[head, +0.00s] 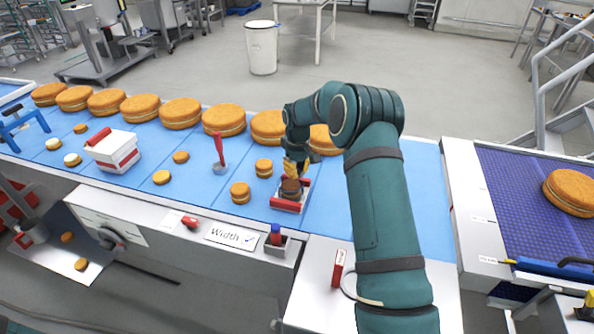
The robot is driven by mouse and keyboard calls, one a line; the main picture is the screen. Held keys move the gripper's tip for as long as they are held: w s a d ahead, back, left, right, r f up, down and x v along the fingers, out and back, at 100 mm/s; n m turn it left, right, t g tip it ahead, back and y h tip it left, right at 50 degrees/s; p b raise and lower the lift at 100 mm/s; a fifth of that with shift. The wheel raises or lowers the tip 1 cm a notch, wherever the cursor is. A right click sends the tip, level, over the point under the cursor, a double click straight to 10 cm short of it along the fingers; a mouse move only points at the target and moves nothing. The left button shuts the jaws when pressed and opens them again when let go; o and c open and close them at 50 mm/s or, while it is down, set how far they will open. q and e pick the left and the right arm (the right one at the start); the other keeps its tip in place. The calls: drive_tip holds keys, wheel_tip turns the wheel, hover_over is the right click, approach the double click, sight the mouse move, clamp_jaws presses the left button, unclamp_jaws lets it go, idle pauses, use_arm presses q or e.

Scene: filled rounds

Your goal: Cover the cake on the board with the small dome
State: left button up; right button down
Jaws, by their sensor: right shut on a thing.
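The board (287,205), pale with red ends, lies on the blue belt near its front edge. A dark brown round cake (291,188) stands on it, darker than the other cakes. My right gripper (294,168), with yellow fingertips, is directly above the cake, pointing down and shut. What it grips is small and mostly hidden by the fingers; it appears to be the small dome, right at the cake's top. I cannot tell whether the dome surrounds the cake or touches the board. My left gripper is not in view.
Large filled rounds (181,113) line the belt's far side. Small rounds (240,193) lie left of the board. A red-handled tool (219,150) and a white-and-red box (113,151) stand farther left. A small holder (276,244) is on the front ledge. The belt is clear right of my arm.

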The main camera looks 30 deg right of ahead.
drive_tip(key=shift+f, duration=0.25)
idle(0.7)
drive_tip(key=shift+c, duration=2.1)
unclamp_jaws()
drive_tip(key=shift+r+p, duration=2.05)
drive_tip(key=shift+r, duration=1.45)
